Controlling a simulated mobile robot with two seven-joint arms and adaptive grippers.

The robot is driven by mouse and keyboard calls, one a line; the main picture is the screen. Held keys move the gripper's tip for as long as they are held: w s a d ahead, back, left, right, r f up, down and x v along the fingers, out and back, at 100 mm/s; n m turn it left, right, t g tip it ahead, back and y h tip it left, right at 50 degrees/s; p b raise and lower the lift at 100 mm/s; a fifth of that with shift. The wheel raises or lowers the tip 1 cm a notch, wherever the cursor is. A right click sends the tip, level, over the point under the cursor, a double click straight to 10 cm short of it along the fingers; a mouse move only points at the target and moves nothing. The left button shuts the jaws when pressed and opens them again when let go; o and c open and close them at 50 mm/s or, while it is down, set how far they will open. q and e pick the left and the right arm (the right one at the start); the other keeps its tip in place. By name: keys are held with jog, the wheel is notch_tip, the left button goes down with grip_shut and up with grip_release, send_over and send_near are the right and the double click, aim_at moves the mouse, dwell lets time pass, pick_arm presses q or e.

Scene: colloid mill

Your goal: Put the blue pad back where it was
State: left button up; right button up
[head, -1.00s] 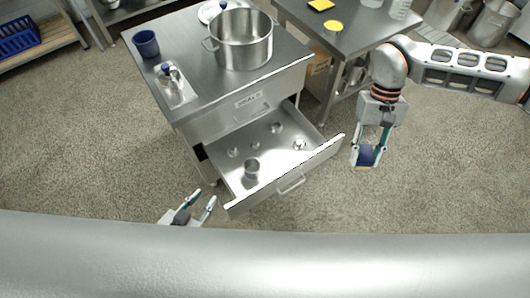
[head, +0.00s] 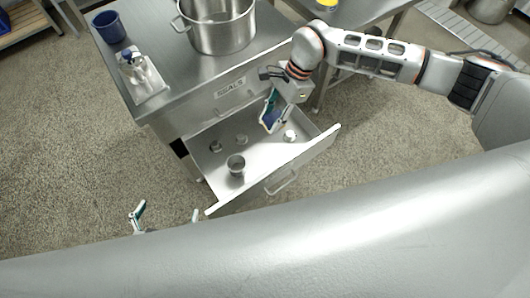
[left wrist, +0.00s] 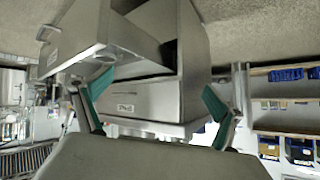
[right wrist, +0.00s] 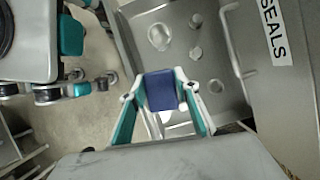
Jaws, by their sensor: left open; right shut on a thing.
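The blue pad (right wrist: 161,90) is between the fingers of my right gripper (right wrist: 162,100), which is shut on it. In the head view my right gripper (head: 271,115) holds the pad over the back right part of the open drawer (head: 214,175). Whether the pad touches the drawer floor, I cannot tell. My left gripper (head: 166,216) is open and empty, low in front of the drawer's left corner. It also shows open in the left wrist view (left wrist: 155,100).
The drawer holds a metal cup (head: 236,165) and several small metal parts. A closed drawer labelled SEALS (head: 230,88) is above it. On the tabletop stand a large pot (head: 222,25), a blue cup (head: 109,27) and a tray with a dispenser (head: 150,90).

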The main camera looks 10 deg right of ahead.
aim_at(269, 115)
jog(key=shift+w+a+f+m, duration=0.25)
jog(key=shift+a+f+m, duration=0.2)
jog(key=shift+f+m, duration=0.3)
jog(key=shift+w+a+f+m+t+b, duration=0.4)
jog(key=shift+m+t, duration=0.1)
jog(key=shift+m, duration=0.15)
jog(key=shift+f, duration=0.3)
notch_tip(269, 115, down, 14)
jog(key=b, duration=0.3)
jog(key=shift+w+b, duration=0.1)
jog(key=shift+b, duration=0.3)
jog(key=f+b, duration=0.1)
jog(key=f, duration=0.4)
jog(key=shift+s+f+b, duration=0.2)
jog(key=shift+b, duration=0.15)
jog(key=shift+w+f, duration=0.1)
jog(key=shift+f, duration=0.05)
jog(key=shift+w+r, duration=0.15)
jog(key=shift+r, duration=0.05)
jog(key=shift+f, duration=0.15)
jog(key=o, duration=1.2)
pick_arm(q)
jog(key=shift+w+d+f+h, duration=0.2)
jog(key=shift+d+f+h, duration=0.1)
jog(key=shift+d+f, duration=0.6)
